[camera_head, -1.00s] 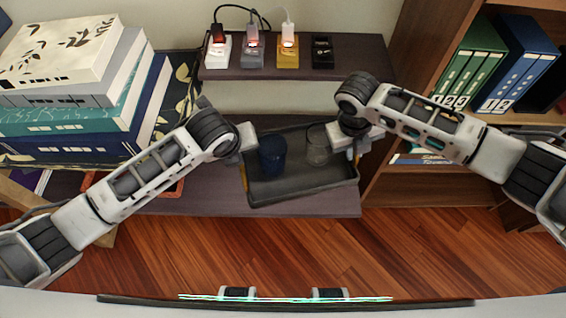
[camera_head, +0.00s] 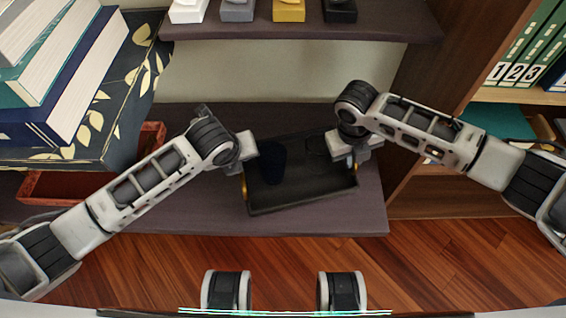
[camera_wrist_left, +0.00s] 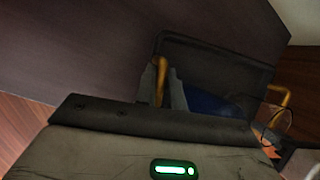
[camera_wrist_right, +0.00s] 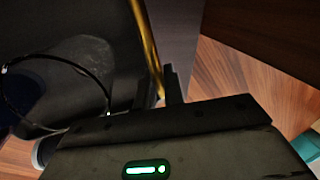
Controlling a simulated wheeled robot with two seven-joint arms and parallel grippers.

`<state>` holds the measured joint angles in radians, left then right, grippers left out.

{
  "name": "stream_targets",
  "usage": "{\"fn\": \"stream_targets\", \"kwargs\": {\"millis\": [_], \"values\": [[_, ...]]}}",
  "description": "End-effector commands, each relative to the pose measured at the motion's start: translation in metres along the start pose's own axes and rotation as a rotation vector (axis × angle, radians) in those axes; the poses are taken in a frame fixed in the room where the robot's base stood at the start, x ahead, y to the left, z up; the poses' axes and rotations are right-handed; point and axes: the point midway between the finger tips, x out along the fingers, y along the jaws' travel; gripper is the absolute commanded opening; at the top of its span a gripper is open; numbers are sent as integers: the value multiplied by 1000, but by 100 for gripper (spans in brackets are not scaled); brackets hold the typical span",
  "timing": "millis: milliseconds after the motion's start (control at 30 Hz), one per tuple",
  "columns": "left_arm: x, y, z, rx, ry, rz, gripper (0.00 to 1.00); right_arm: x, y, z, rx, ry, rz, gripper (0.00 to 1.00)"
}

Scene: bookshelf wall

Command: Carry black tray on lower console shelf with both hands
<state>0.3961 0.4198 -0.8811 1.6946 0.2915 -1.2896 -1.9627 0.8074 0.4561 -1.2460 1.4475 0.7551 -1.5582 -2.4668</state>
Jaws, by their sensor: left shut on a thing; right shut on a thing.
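The black tray (camera_head: 308,197) is held between my two grippers over the lower console shelf (camera_head: 190,215). I cannot tell whether its underside touches the shelf. A dark blue cup (camera_head: 272,163) stands on its left part. A clear glass (camera_head: 316,146), faint in the head view, stands near its right end; its rim shows in the right wrist view (camera_wrist_right: 100,82). My left gripper (camera_head: 244,168) is shut on the tray's left gold handle (camera_wrist_left: 159,82). My right gripper (camera_head: 353,165) is shut on the right gold handle (camera_wrist_right: 146,45). The tray looks slightly tilted in the picture.
The upper shelf (camera_head: 300,28) with several small coloured blocks overhangs behind the tray. Large stacked books and a patterned dark box (camera_head: 115,105) stand left, above a red tray (camera_head: 85,185). A bookcase (camera_head: 425,190) stands right. Bare lower shelf shows around the tray.

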Motion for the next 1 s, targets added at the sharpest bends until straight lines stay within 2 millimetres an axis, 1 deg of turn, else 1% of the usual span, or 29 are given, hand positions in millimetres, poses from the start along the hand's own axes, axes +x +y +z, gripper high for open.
{"fn": "stream_targets", "kwargs": {"millis": [33,67,467,667,1000], "values": [[7,3,-1,-1,-4,3,0,8,-1,0,3,0,-4,0],[8,3,-2,-1,-4,3,0,8,0,0,3,0,-4,0],[7,3,-1,-1,-4,3,0,7,-1,0,3,0,-5,0],[11,4,-3,-1,-4,3,0,12,0,0,3,0,-5,0],[31,8,-11,-1,-4,3,0,34,5,0,3,0,-5,0]]}}
